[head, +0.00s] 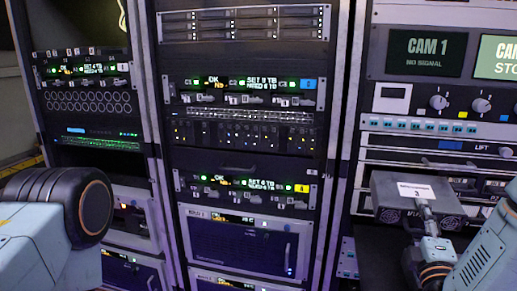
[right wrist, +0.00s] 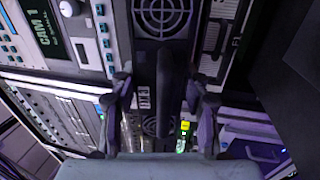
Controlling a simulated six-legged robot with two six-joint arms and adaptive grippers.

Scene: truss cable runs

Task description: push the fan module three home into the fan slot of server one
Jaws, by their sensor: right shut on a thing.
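The fan module three (head: 440,189) is a grey box with a white label reading 3, seen in the head view at the right, in front of the right rack. Its round grilles show in the right wrist view (right wrist: 163,17). My right gripper (head: 427,215) is shut on the module's handle; in the right wrist view its fingers (right wrist: 158,92) stand on both sides of the dark handle. I cannot tell which unit is server one, and I cannot make out the fan slot. My left arm shows at the left of the head view, but its gripper is out of frame.
The middle rack (head: 245,150) holds several lit panels. The right rack has a CAM 1 screen (head: 427,53), knobs and a row of blue-green ports (head: 432,126) above the module. A panel marked LIFT (head: 463,146) sits just behind it. Open floor is barely visible.

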